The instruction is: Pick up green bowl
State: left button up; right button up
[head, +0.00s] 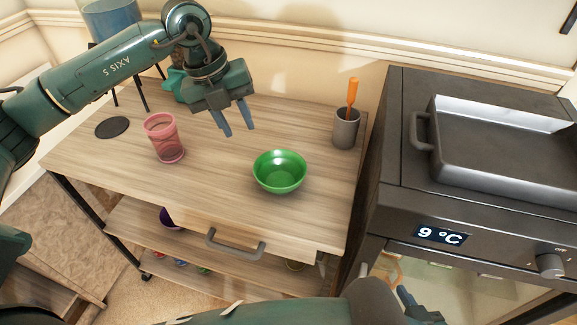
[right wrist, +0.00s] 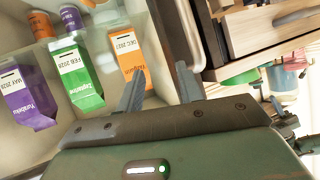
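The green bowl (head: 279,172) stands upright and empty on the wooden table, right of its middle near the front edge. My left gripper (head: 239,130) is above the table, behind and left of the bowl. Its two fingers point down, apart and empty, not touching the bowl. My right gripper (right wrist: 160,88) is open at the front of a cabinet holding cartons; it also shows low in the head view (head: 418,308). A green shape in the right wrist view (right wrist: 240,77) may be the bowl, but I cannot tell.
A pink cup (head: 165,138) stands left of the bowl. A grey holder (head: 345,130) with an orange-handled utensil stands at back right. A dark appliance (head: 395,130) with a metal tray (head: 445,165) borders the table's right side. Cartons (right wrist: 80,75) stand inside the cabinet.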

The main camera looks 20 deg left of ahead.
pick_arm(q)
send_over(256, 169)
jog(key=a, duration=0.1)
notch_tip(256, 169, down, 7)
jog(key=x, duration=0.4)
jog(key=shift+s+f+p, duration=0.1)
jog(key=shift+s+p, duration=0.2)
jog(key=shift+p, duration=0.05)
jog(key=shift+w+f, duration=0.15)
jog(key=shift+f, duration=0.45)
jog(key=shift+c, duration=0.4)
grip_shut()
